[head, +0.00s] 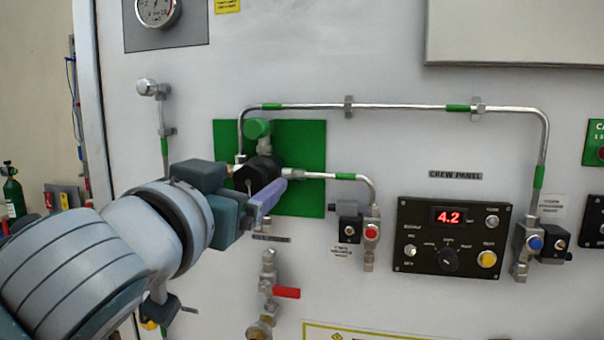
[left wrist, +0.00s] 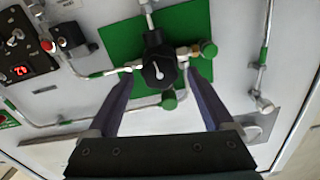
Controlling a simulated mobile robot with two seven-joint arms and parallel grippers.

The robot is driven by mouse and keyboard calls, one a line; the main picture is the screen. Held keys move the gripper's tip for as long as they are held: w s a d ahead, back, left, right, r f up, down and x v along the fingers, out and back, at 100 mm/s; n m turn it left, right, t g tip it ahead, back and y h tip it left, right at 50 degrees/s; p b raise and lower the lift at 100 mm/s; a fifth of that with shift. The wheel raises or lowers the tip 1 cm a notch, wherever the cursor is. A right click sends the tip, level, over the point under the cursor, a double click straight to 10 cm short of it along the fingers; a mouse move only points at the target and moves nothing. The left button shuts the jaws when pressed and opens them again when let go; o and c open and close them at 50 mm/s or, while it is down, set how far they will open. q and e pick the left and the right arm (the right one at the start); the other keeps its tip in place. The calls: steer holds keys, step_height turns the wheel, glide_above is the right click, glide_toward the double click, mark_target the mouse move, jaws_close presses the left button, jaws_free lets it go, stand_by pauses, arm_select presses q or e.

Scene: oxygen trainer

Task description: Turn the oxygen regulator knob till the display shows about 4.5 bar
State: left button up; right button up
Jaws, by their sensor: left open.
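The black regulator knob (head: 260,172) sits on the green plate (head: 305,150) on the wall. In the left wrist view the knob (left wrist: 160,72) faces me, with a white pointer line on its front. My left gripper (head: 268,190) is open at the knob. In the left wrist view its two fingers (left wrist: 158,80) stand on either side of the knob, with gaps showing. The red display (head: 448,217) on the black crew panel reads 4.2. It also shows tilted in the left wrist view (left wrist: 21,71). In the head view my gripper partly hides the knob. My right gripper is not in view.
Metal pipes (head: 400,106) with green bands run above and right of the plate. A green cap (head: 257,129) stands above the knob. A red-handled valve (head: 286,292) is below. A round gauge (head: 157,10) is at the upper left.

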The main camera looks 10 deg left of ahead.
arm_select(q)
steer(key=shift+w, duration=0.6)
jaws_close()
steer(key=shift+m+p, duration=0.35)
steer(key=shift+m, duration=0.75)
jaws_free()
